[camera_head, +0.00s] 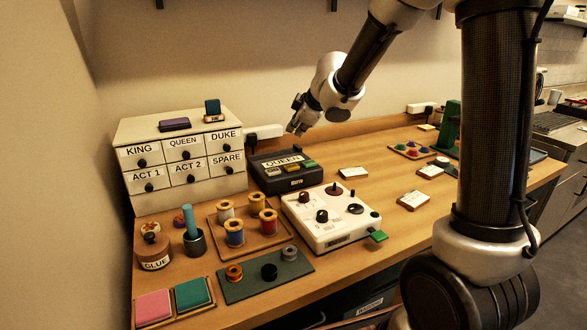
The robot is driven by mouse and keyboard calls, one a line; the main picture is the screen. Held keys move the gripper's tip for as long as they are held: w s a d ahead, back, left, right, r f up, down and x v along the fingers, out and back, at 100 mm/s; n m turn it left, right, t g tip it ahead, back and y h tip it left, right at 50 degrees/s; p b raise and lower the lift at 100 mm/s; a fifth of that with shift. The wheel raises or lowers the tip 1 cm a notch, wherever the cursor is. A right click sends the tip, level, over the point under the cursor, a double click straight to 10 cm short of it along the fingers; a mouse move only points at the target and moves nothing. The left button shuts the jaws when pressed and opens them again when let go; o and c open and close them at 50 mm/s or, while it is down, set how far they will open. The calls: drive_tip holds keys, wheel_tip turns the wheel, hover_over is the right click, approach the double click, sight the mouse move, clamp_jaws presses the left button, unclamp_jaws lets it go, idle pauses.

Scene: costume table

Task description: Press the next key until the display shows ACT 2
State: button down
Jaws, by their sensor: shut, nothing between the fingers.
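A dark key box (287,171) stands on the table behind the white panel. Its display (282,160) reads QUEEN. Below the display is a row of keys, among them a pale one and a green key (309,164) at the right end. I cannot read any labels on the keys. My gripper (294,130) is shut and empty. It hangs in the air near the wall, above the key box, and touches nothing.
A drawer cabinet (166,191) labelled KING, QUEEN, DUKE, ACT 1, ACT 2 and SPARE stands at the left. A white panel with knobs (345,230) lies in front of the key box. Thread spools stand on a wooden tray (262,247). The table right of the key box has free room.

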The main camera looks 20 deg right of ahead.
sight(289, 167)
drive_tip(key=shift+a+r+y, duration=0.2)
drive_tip(key=shift+a+y, duration=0.1)
drive_tip(key=shift+a, duration=0.3)
drive_tip(key=shift+a+r+y, duration=0.15)
drive_tip(key=shift+a+y, duration=0.15)
drive_tip(key=shift+a, duration=0.3)
drive_tip(key=shift+f, duration=4.45)
drive_tip(key=shift+f, duration=0.1)
drive_tip(key=shift+f, duration=0.25)
drive_tip(key=shift+f, duration=0.5)
drive_tip(key=shift+r, duration=0.9)
